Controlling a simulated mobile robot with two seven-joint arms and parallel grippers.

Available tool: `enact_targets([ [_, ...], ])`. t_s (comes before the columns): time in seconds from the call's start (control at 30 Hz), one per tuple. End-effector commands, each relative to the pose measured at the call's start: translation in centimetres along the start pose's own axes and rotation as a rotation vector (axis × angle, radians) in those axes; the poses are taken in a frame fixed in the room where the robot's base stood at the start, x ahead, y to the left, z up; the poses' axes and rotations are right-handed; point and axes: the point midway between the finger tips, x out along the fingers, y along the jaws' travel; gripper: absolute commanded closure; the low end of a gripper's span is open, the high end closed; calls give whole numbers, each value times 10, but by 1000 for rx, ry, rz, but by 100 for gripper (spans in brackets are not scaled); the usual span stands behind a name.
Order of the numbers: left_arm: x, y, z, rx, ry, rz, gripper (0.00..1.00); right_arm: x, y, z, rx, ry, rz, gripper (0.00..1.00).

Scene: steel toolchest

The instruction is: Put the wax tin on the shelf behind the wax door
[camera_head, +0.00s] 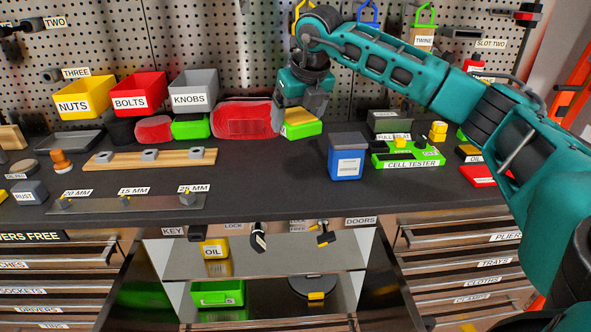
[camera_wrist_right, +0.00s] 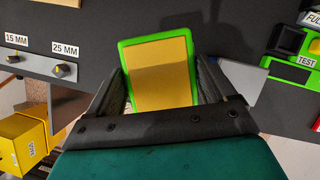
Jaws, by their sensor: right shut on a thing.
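My right gripper (camera_head: 303,108) reaches down at the back of the bench, in front of the pegboard. It is shut on a green block with a yellow top (camera_head: 301,124), which also shows between the fingers in the right wrist view (camera_wrist_right: 160,72). I cannot tell whether the block touches the bench. I can read no wax label in either view. Below the bench an open cabinet shows a shelf (camera_head: 290,258). A yellow oil tin (camera_head: 214,248) stands on its left part. My left gripper is not in view.
A blue box with a grey lid (camera_head: 346,163) and a green cell tester (camera_head: 410,155) stand to the right. A red object (camera_head: 247,119) lies left of the held block. A green bin (camera_head: 217,293) and a dark round thing (camera_head: 312,285) sit low in the cabinet.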

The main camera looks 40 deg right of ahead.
Motion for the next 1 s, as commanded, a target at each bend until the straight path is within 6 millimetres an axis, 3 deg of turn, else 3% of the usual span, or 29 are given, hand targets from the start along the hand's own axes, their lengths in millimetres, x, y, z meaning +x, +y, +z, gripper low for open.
enact_targets([
  [0.1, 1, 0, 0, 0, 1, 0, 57, 29, -1, -13, 0, 2, 0, 66],
  [0.3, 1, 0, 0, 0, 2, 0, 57, 65, 0, -27, -1, -2, 2, 66],
  [0.77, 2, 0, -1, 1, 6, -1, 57, 112, 0, -46, -1, -3, 2, 66],
  [1.0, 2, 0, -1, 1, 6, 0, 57, 115, 0, -48, -1, -4, 3, 66],
])
